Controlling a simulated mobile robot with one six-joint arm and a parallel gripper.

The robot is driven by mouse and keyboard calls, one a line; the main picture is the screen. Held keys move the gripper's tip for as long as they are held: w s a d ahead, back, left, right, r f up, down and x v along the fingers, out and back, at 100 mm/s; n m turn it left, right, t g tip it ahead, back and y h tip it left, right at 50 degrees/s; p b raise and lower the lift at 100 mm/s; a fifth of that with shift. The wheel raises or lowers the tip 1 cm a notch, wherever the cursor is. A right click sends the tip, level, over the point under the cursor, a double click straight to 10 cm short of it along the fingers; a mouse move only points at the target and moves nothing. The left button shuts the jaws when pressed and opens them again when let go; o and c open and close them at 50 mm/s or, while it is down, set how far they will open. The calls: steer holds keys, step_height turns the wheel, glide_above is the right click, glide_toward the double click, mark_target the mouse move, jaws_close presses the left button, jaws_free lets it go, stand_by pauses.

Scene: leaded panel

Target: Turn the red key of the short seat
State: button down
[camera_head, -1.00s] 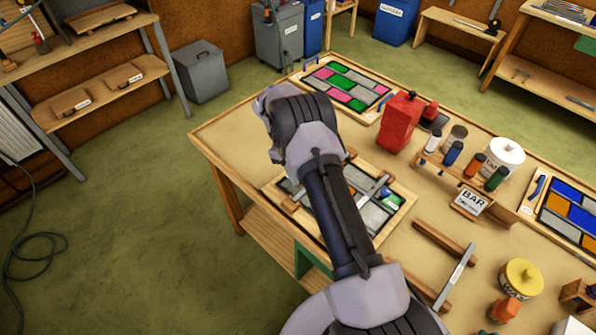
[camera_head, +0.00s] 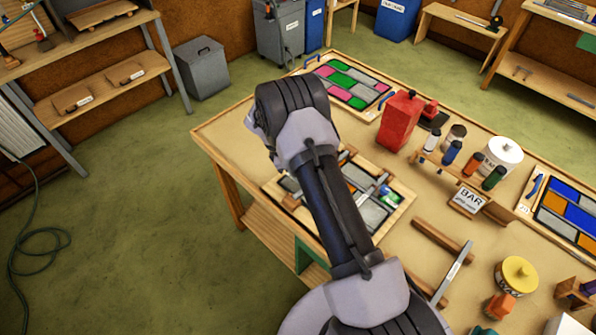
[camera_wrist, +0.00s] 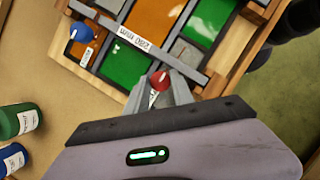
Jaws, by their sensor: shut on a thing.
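The red key (camera_wrist: 160,79) shows in the wrist view between the fingertips of my gripper (camera_wrist: 162,88), which is shut on it. It sits beside a grey bar (camera_wrist: 145,50) that crosses the leaded panel and bears a white label, upside down here. A blue key (camera_wrist: 82,34) stands toward the bar's other end, upper left. The panel has orange glass (camera_wrist: 154,22) and green glass (camera_wrist: 124,64) in a wooden frame. In the head view my arm covers part of the panel (camera_head: 372,208), and the gripper and red key are hidden.
A red can (camera_head: 399,122) and a rack with several bottles (camera_head: 452,152) stand right of the panel. A bar rests on wooden blocks (camera_head: 443,241) near the front. A finished-looking panel (camera_head: 350,82) lies at the back. Bottles (camera_wrist: 20,122) show at the wrist view's left.

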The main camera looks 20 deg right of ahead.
stand_by(0.4)
steer(key=c, duration=1.1)
jaws_free()
steer(key=p+v, duration=0.2)
steer(key=v, duration=1.5)
steer(key=shift+a+r+p, duration=0.15)
steer(key=shift+p, duration=0.15)
